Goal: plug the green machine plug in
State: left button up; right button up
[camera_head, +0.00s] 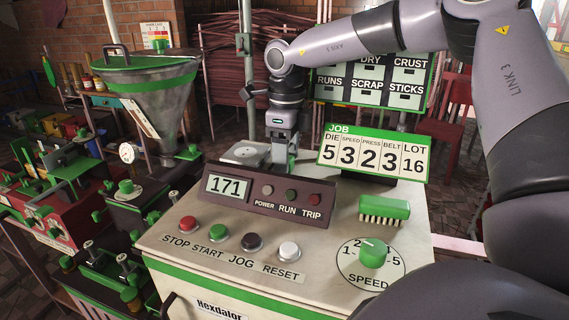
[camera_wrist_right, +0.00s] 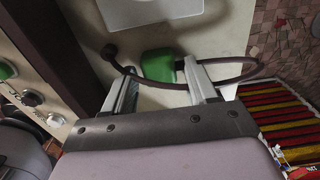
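The green plug (camera_wrist_right: 158,64) lies on the pale machine top in the right wrist view, with a dark cable (camera_wrist_right: 243,72) curving around it. My right gripper (camera_wrist_right: 160,66) has its two fingers apart, one on each side of the plug, with gaps showing; I see no grip on it. In the head view my right gripper (camera_head: 281,160) points down at the back of the machine top, behind the display panel (camera_head: 268,194). The plug is hidden there. I cannot make out a socket in either view. My left gripper is not in view.
A pale square plate (camera_head: 245,152) sits left of the gripper. The JOB sign (camera_head: 374,155) stands close on its right. A green brush (camera_head: 384,209), a speed knob (camera_head: 373,253) and several buttons are nearer the front. A funnel hopper (camera_head: 150,85) stands left.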

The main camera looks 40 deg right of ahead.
jog(key=c, duration=0.7)
notch_tip(320, 180, up, 20)
jog(key=shift+p, duration=0.65)
